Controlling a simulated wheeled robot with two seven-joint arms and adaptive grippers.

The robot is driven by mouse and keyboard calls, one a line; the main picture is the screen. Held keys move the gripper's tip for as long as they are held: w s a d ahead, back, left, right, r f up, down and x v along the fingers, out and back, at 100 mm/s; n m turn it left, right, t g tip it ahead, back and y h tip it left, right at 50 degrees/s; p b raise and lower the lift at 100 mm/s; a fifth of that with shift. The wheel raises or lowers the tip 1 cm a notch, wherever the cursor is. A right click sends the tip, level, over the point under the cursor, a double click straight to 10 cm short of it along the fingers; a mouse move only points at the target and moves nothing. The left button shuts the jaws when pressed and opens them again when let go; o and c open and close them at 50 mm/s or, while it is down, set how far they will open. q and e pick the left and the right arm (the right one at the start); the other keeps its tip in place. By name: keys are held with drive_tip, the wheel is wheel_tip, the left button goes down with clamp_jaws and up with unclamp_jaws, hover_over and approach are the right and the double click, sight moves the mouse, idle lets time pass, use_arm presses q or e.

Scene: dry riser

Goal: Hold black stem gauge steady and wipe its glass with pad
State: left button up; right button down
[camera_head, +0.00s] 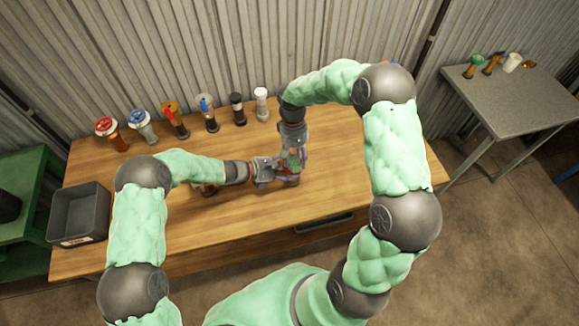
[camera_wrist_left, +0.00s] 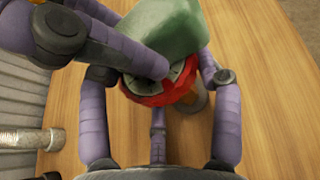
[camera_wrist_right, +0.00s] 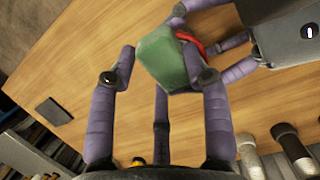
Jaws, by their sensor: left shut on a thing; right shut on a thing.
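My left gripper (camera_wrist_left: 158,110) is shut on a gauge with a red rim (camera_wrist_left: 142,97) and a pale dial. It holds the gauge over the bench; fingers hide most of the stem, so its colour cannot be made out. My right gripper (camera_wrist_right: 160,78) is shut on a green pad (camera_wrist_right: 163,60). The pad (camera_wrist_left: 178,28) lies over part of the dial and seems to touch it. In the head view the left gripper (camera_head: 270,172) and right gripper (camera_head: 291,158) meet above the middle of the bench, and the gauge and pad are small there.
Along the back of the wooden bench (camera_head: 240,215) stand a red-rimmed gauge (camera_head: 107,128), a blue-rimmed gauge (camera_head: 141,122) and several valves or fittings (camera_head: 207,112). A dark bin (camera_head: 80,213) sits at the left end. A grey side table (camera_head: 510,98) stands right.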

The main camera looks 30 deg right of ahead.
drive_tip(key=shift+w+d+f, duration=0.1)
drive_tip(key=shift+w, duration=0.15)
drive_tip(key=shift+v, duration=0.8)
drive_tip(key=shift+s+r, duration=0.1)
drive_tip(key=shift+r, duration=1.2)
drive_tip(key=d, duration=0.8)
drive_tip(key=shift+s+a, duration=0.15)
drive_tip(key=shift+s+a+f, duration=0.4)
drive_tip(key=shift+a, duration=1.05)
drive_tip(key=shift+s+a+f, duration=0.4)
drive_tip(key=shift+s+a, duration=0.05)
drive_tip(key=shift+a, duration=0.95)
drive_tip(key=shift+s+a+f, duration=0.4)
drive_tip(key=shift+a, duration=1.05)
drive_tip(key=shift+f, duration=0.75)
